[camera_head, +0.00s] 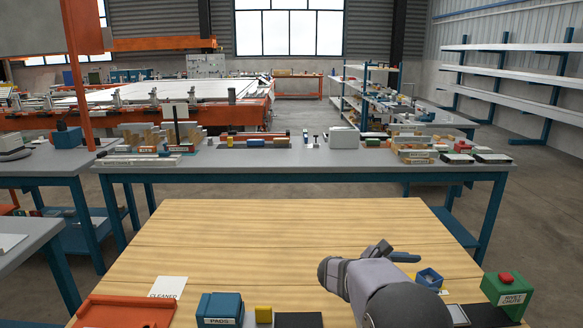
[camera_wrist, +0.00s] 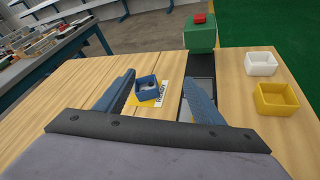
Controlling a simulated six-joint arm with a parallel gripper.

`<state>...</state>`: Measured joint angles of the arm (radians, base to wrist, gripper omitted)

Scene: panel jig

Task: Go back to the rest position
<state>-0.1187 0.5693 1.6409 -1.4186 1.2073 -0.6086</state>
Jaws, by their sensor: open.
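My gripper (camera_head: 392,251) is at the lower right of the head view, above the wooden table (camera_head: 270,240). In the wrist view my gripper (camera_wrist: 165,98) is open, with its two blue fingers wide apart and nothing between them in its grasp. A small blue box (camera_wrist: 147,88) with some small contents stands on the table beyond the fingers, on a yellow and white label (camera_wrist: 162,91). The blue box (camera_head: 429,279) also shows in the head view, right of my gripper. Part of the table is hidden behind my arm.
A green rivet chute box (camera_head: 507,295) with a red button stands at the right. The wrist view shows white (camera_wrist: 261,64) and yellow (camera_wrist: 275,98) bins. A blue PADS box (camera_head: 219,310), a yellow block (camera_head: 263,314) and an orange tray (camera_head: 125,312) line the front. The table's middle is clear.

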